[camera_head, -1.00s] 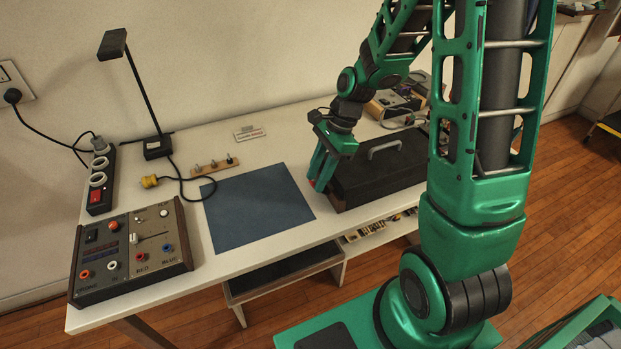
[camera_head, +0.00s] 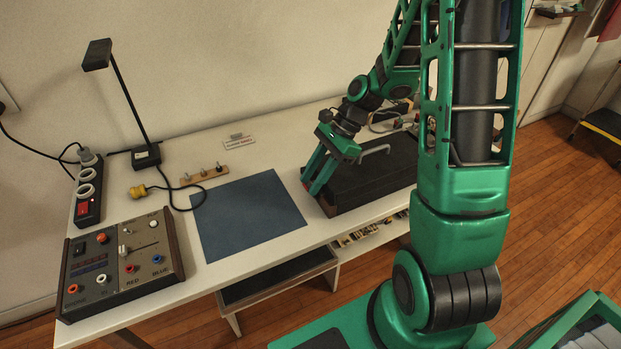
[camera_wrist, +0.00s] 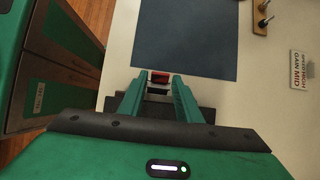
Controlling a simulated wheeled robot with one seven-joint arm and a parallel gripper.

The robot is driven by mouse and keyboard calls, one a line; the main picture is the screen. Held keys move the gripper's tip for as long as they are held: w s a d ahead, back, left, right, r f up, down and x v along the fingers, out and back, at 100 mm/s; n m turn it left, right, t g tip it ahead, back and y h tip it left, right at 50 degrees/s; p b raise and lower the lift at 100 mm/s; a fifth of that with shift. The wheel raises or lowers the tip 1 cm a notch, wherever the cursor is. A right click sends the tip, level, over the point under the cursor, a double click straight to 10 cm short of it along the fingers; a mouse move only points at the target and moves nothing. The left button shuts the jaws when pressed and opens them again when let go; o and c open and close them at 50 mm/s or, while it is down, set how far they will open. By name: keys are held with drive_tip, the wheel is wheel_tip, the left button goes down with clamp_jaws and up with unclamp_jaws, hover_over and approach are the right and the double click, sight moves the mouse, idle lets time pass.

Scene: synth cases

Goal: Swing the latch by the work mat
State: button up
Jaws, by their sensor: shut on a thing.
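The work mat (camera_head: 248,218) is a flat blue sheet on the white table; it also shows at the top of the wrist view (camera_wrist: 190,35). A low black case (camera_head: 365,185) with a grey handle stands just right of it. My gripper (camera_head: 312,186) is at the case's left end, its fingers slanting down to the left. In the wrist view my gripper (camera_wrist: 158,82) is shut on a small red piece (camera_wrist: 158,76), which appears to be the latch. The fingers hide much of it, so its exact angle and mounting cannot be told.
A control panel (camera_head: 120,262) with knobs and sockets sits at the front left. The mat is bare.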

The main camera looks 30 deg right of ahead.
drive_tip(key=o, duration=0.8)
drive_tip(key=shift+w+d, duration=0.1)
drive_tip(key=shift+w, duration=0.1)
drive_tip(key=shift+o, duration=0.2)
drive_tip(key=shift+s, duration=0.1)
drive_tip(key=v, duration=1)
drive_tip(key=shift+d+r, duration=0.15)
drive_tip(key=shift+r, duration=0.15)
